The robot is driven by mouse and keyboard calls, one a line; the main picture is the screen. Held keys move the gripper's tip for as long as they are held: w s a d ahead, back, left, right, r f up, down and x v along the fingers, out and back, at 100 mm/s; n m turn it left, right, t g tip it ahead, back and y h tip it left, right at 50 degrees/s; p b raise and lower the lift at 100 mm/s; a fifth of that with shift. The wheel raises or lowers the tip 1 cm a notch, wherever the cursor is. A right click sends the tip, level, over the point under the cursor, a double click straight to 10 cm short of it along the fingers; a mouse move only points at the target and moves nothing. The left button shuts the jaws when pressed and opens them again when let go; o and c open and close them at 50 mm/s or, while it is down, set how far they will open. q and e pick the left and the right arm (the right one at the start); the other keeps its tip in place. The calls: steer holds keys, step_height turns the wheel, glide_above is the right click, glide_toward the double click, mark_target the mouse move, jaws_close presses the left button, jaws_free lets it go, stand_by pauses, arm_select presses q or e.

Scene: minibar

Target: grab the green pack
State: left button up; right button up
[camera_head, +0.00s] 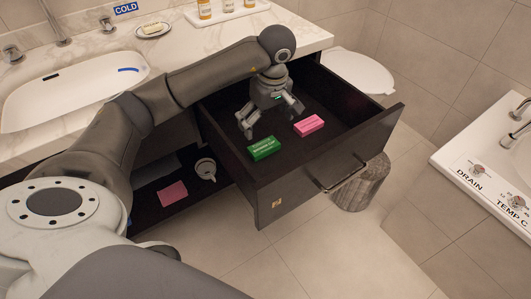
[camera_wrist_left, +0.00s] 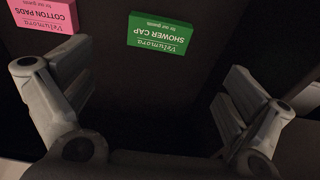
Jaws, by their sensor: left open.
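The green pack (camera_head: 264,148), a small flat box, lies on the floor of the open drawer near its front left. In the left wrist view the green pack (camera_wrist_left: 160,33) shows the words "SHOWER CAP" and sits beyond and between the fingers. My left gripper (camera_head: 269,117) is inside the drawer, open and empty, behind the green pack and apart from it. Its two spread fingers also show in the left wrist view (camera_wrist_left: 155,105). My right gripper is not in view.
A pink pack (camera_head: 309,125) marked "COTTON PADS" lies to the right of the green one in the drawer (camera_head: 330,167). The drawer walls surround both packs. A basin (camera_head: 70,92) is at left.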

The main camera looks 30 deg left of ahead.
mark_target(264, 146)
arm_select(q)
steer(key=f, duration=0.6)
steer(key=a+f+b, duration=0.1)
steer(key=f, duration=0.2)
steer(key=shift+w+f, duration=0.35)
steer(key=shift+f, duration=0.05)
steer(key=shift+a+f, duration=0.15)
steer(key=shift+f, duration=0.05)
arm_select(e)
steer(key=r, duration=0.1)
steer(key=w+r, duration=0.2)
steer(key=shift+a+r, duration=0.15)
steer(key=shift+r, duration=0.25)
arm_select(q)
steer(key=shift+c, duration=0.4)
steer(key=c, duration=0.7)
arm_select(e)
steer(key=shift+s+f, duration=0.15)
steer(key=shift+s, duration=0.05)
